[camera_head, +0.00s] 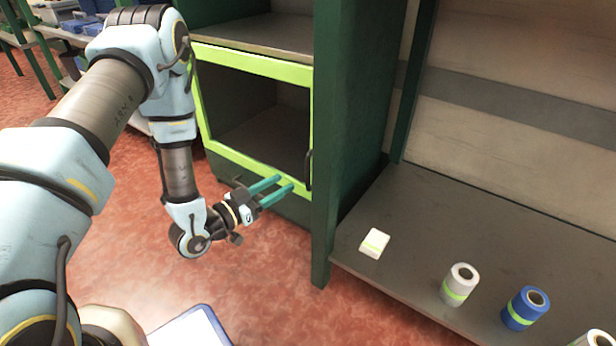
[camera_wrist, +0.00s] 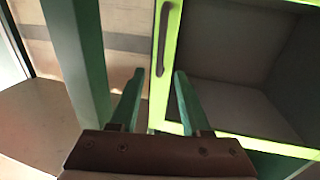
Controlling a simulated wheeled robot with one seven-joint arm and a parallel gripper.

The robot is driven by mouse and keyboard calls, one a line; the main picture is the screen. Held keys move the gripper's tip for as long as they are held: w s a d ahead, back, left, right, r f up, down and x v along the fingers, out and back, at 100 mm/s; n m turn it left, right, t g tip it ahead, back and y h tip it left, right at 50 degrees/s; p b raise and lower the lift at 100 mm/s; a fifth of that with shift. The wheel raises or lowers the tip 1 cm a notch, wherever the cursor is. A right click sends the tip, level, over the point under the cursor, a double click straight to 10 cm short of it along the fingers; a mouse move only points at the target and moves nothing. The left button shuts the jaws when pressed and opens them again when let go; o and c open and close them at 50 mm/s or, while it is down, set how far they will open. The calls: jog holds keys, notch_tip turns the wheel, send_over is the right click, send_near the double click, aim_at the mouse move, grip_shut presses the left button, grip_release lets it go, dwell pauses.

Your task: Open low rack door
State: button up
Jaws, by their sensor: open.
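The low rack door (camera_head: 250,64) is a lime-green frame around a clear or open middle, and the dark compartment shows through it. It looks shut, flush with the dark green rack. Its dark upright handle (camera_head: 308,170) is on the door's right side in the head view. My gripper (camera_head: 284,184) is open and empty in front of the door's lower right corner, left of and below the handle. In the wrist view the handle (camera_wrist: 162,38) stands ahead, its lower end in line between the open fingertips (camera_wrist: 159,74). The gap in depth is hard to judge; I see no contact.
A green post (camera_head: 345,130) stands just right of the door. A grey shelf (camera_head: 400,215) beyond it holds a small white box (camera_head: 375,243), a white roll (camera_head: 459,285) and a blue roll (camera_head: 525,308). Red floor (camera_head: 275,290) is clear below my gripper.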

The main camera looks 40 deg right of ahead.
jog(key=b, duration=0.3)
send_over(308, 187)
jog(key=shift+w+d, duration=0.25)
jog(key=shift+w, duration=0.05)
grip_shut()
dwell(1.2)
